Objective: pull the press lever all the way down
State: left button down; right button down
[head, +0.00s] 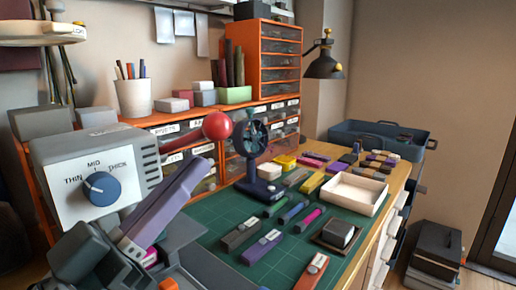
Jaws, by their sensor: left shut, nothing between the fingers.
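The press (100,170) is a pale grey box at the left with a blue dial marked THIN, MID and THICK. Its lever ends in a red ball (216,125), which stands up to the right of the box. A reddish rod runs from the ball down to the left, and its far end is hidden behind the box. My left gripper (188,190) comes in from the lower left, shut and empty. It is in front of the press and below the red ball, apart from it. My right gripper does not show.
A green cutting mat (225,210) holds several coloured tools and sticks. A small dark blue fan (257,140) stands just right of the ball. A white tray (354,190) and a blue-grey bin (382,140) are farther right. Orange drawers (278,60) stand at the back.

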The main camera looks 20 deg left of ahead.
pick_arm(q)
jog(key=v, duration=0.8)
jog(key=shift+d+b, duration=0.15)
jog(key=shift+b, duration=0.3)
